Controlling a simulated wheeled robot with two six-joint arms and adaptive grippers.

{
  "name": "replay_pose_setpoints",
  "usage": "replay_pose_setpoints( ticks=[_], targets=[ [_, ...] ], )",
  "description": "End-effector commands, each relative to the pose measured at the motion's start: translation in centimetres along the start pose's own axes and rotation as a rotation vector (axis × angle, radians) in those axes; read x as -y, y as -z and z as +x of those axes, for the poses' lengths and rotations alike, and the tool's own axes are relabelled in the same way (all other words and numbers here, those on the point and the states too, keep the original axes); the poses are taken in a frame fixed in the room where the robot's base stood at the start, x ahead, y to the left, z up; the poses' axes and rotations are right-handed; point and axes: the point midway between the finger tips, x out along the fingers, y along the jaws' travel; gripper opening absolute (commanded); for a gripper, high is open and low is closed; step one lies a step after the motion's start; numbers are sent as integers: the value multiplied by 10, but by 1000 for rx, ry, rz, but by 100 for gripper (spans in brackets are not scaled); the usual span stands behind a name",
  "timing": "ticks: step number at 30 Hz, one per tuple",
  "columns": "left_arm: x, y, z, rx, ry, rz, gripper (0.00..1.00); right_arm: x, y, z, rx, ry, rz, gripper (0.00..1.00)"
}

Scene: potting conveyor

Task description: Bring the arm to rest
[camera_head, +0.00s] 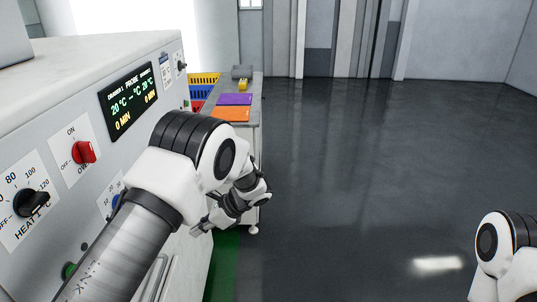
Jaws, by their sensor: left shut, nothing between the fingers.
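My left arm reaches in from the lower left, in front of the grey machine's panel. My left gripper (201,227) is small in view below the arm's wrist, near the machine's front. It is shut and holds nothing. Part of my right arm shows at the lower right corner, over the floor. The right gripper is outside the picture.
The grey machine (60,55) with a lit display (132,97), a red switch (84,152) and a black knob (30,203) fills the left. Floor at right is clear.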

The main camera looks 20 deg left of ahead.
Motion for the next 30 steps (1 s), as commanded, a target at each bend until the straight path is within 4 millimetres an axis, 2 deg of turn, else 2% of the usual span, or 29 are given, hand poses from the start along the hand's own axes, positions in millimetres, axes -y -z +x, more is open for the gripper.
replay_pose_setpoints(
  ticks=[2,4,5,7,8,10,13,14,15,18,20,21,23,26,27,30],
  targets=[
    [-3,5,7,3,-12,10,0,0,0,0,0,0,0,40],
    [-14,14,27,7,-51,32,0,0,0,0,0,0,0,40],
    [-24,18,39,14,-79,51,0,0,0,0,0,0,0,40],
    [-61,28,68,20,-174,100,0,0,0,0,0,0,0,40],
    [-80,36,82,6,-216,121,0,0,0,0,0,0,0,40],
    [-133,58,112,-59,-315,142,0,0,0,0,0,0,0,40],
    [-212,93,143,-193,-446,87,0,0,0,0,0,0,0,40],
    [-238,103,149,-235,-488,49,0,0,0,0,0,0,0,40],
    [-272,116,155,-293,-543,-19,0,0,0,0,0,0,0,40],
    [-348,142,156,-423,-671,-294,0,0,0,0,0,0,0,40],
    [-375,150,152,-475,-711,-494,0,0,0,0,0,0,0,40],
    [-384,152,149,-503,-719,-630,0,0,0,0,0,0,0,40],
    [-385,152,145,-544,-703,-828,0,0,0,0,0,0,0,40],
    [-368,150,143,-612,-639,-1084,0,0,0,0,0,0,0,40],
    [-356,151,143,-645,-611,-1159,0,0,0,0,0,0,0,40],
    [-335,154,142,-706,-572,-1261,0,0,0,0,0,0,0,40]
  ],
)
